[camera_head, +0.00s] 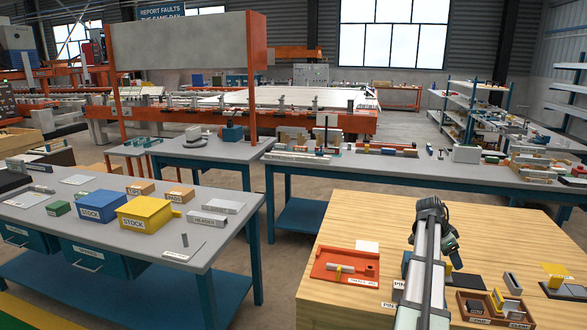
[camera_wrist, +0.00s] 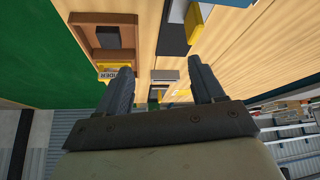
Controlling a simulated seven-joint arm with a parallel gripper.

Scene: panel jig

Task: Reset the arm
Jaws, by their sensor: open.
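My gripper (camera_wrist: 160,64) is open in the wrist view, its two dark fingers apart with nothing held between them. Beyond the fingers lies the light wooden tabletop (camera_wrist: 150,20). In the head view my arm rises from the bottom edge over the wooden table (camera_head: 330,312) and bends at a dark joint; I cannot make out the fingertips there. A brown compartment tray (camera_head: 462,311) with small blocks lies right of my arm. A brown tray holding a dark block also shows in the wrist view (camera_wrist: 82,33).
A red-orange tray (camera_head: 323,274) with small parts lies left of my arm. A dark plate with a yellow piece (camera_head: 555,270) is at the right. A grey table with a yellow stock box (camera_head: 144,213) and a blue box (camera_head: 103,206) stands left. The wooden table's far part is clear.

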